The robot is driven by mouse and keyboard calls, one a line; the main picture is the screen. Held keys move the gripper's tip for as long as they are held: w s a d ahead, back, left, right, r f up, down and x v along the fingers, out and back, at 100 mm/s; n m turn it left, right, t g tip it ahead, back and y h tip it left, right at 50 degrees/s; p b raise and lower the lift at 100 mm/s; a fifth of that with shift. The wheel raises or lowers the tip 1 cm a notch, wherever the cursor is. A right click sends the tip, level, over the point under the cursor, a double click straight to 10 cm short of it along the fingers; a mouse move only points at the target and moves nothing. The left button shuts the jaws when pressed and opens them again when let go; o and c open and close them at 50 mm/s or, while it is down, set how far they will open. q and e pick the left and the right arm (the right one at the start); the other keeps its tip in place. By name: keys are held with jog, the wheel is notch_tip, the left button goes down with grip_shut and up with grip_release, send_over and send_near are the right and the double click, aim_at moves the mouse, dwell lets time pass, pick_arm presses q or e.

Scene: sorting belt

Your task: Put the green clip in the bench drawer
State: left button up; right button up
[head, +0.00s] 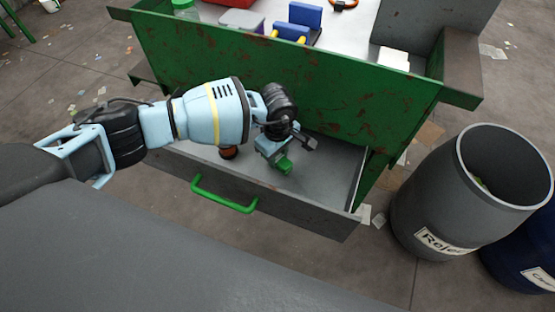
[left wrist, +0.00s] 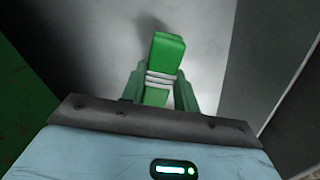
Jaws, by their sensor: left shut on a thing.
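The green clip (left wrist: 164,62) is between the fingers of my left gripper (left wrist: 160,88) in the left wrist view. It is a green block with pale bands across its middle. In the head view the left gripper (head: 283,160) reaches into the open bench drawer (head: 325,170), and the green clip (head: 285,166) shows at its fingertips. The gripper is shut on the clip, over the grey drawer floor. Whether the clip touches the floor is hard to tell. The drawer has a green handle (head: 222,196) on its front. My right gripper is not in view.
A round brown thing (head: 228,152) lies in the drawer beside my arm. The green bench (head: 330,85) stands behind, with blue blocks (head: 305,15) and a white box (head: 393,59) on top. A grey reject bin (head: 440,205) and a blue bin (head: 530,250) stand at right.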

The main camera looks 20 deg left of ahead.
aim_at(278, 157)
pick_arm(q)
jog(key=shift+f, duration=1.4)
jog(key=shift+f, duration=0.1)
jog(key=shift+f, duration=0.1)
jog(key=o, duration=1)
jog(key=shift+c, duration=0.2)
notch_tip(278, 157, up, 12)
jog(key=shift+r+p, duration=0.2)
jog(key=shift+p, duration=0.2)
